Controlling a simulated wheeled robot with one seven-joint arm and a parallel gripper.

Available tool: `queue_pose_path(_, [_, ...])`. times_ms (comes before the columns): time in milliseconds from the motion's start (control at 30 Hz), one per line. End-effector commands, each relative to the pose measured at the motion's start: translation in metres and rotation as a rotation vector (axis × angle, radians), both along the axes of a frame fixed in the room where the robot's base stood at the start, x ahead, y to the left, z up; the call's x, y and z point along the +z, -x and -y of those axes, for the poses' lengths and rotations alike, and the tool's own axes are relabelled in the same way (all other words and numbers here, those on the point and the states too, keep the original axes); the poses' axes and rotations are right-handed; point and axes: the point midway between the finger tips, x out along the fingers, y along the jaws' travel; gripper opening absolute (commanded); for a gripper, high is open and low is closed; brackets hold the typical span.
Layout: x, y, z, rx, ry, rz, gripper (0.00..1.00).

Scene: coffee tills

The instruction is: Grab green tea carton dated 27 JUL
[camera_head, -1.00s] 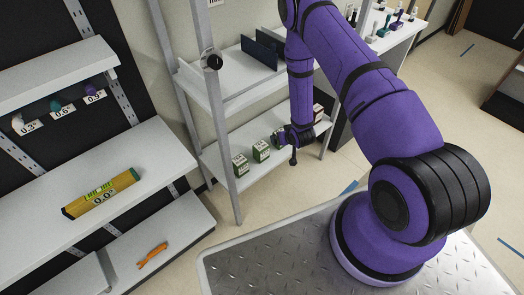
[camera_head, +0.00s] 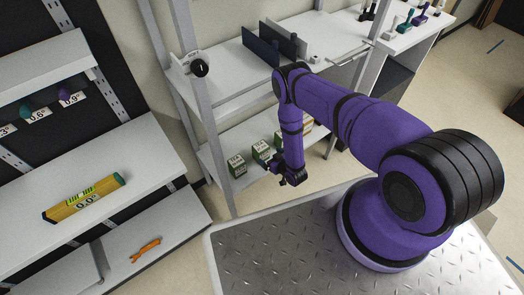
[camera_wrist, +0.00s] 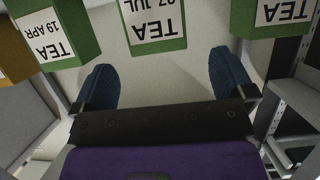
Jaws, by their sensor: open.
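Green tea cartons stand in a row on the lower shelf. In the wrist view the labels are upside down. The middle carton (camera_wrist: 155,25) reads TEA and a JUL date, its digits partly cut by the frame edge but ending in 7. The left carton (camera_wrist: 55,35) reads TEA 19 APR. The right carton (camera_wrist: 270,15) reads TEA, its date out of frame. In the head view the middle green carton (camera_head: 261,152) stands between two others. My gripper (camera_head: 290,178) is open and empty in front of the row; its blue fingers (camera_wrist: 163,62) are spread below the middle carton, apart from it.
A brown carton (camera_wrist: 12,62) is beside the 19 APR one. The lower shelf (camera_head: 222,178) has grey upright posts (camera_head: 207,110) at its front. A shelf with a yellow level (camera_head: 84,197) stands at the left. The floor before the cartons is open.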

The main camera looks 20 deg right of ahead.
Motion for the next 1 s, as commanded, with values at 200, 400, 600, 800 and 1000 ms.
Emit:
queue_pose_path(200, [-0.011,-0.027,-0.008,-0.001,0.0,0.001,1.0])
queue_pose_path(400, [-0.016,-0.038,-0.011,-0.001,-0.001,0.0,1.0])
queue_pose_path(600, [-0.027,-0.061,-0.017,0.0,0.001,0.0,1.0])
queue_pose_path(800, [-0.034,-0.079,-0.022,-0.001,-0.001,0.0,1.0])
queue_pose_path(1000, [-0.035,-0.081,-0.022,-0.001,0.0,-0.001,1.0])
